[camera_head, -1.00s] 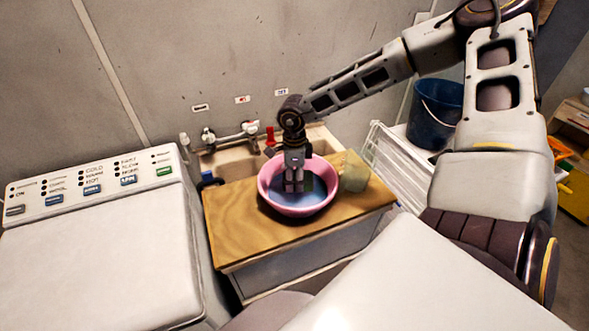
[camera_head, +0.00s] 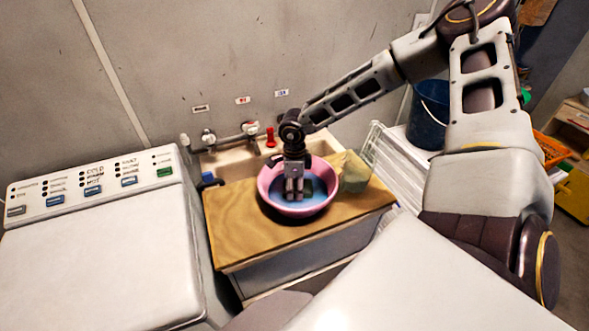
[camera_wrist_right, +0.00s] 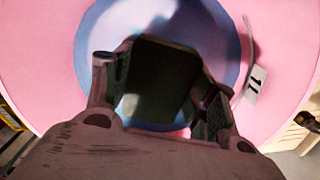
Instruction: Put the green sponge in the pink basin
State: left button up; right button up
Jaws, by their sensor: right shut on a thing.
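The pink basin (camera_head: 264,188) with a blue inner bottom stands on the wooden board. My right gripper (camera_head: 294,196) points down inside the basin. In the right wrist view, the right gripper (camera_wrist_right: 160,110) is shut on a dark green block, the green sponge (camera_wrist_right: 160,75), held between its two fingers over the blue bottom. In the head view the sponge (camera_head: 318,189) shows only as a dark patch beside the fingers. I cannot tell whether it touches the bottom. My left gripper is not in view.
The wooden board (camera_head: 235,230) lies in front of a sink with taps (camera_head: 209,138). A pale green box-like thing (camera_head: 353,175) stands right of the basin. A white rack (camera_head: 395,165) and a blue bucket (camera_head: 428,115) are further right. A washing machine (camera_head: 100,250) is at left.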

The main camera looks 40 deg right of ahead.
aim_at(295, 186)
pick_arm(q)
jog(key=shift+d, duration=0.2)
pick_arm(e)
jog(key=shift+f, duration=0.55)
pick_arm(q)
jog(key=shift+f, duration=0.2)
pick_arm(e)
jog(key=shift+f, duration=0.15)
jog(key=o, duration=0.8)
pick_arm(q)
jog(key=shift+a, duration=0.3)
pick_arm(e)
jog(key=shift+o, duration=0.4)
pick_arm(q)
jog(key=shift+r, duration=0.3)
pick_arm(e)
jog(key=shift+r, duration=0.25)
jog(key=shift+r, duration=1.15)
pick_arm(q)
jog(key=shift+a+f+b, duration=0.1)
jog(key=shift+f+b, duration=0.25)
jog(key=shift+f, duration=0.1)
pick_arm(e)
notch_tip(295, 186, up, 10)
jog(key=shift+f, duration=0.25)
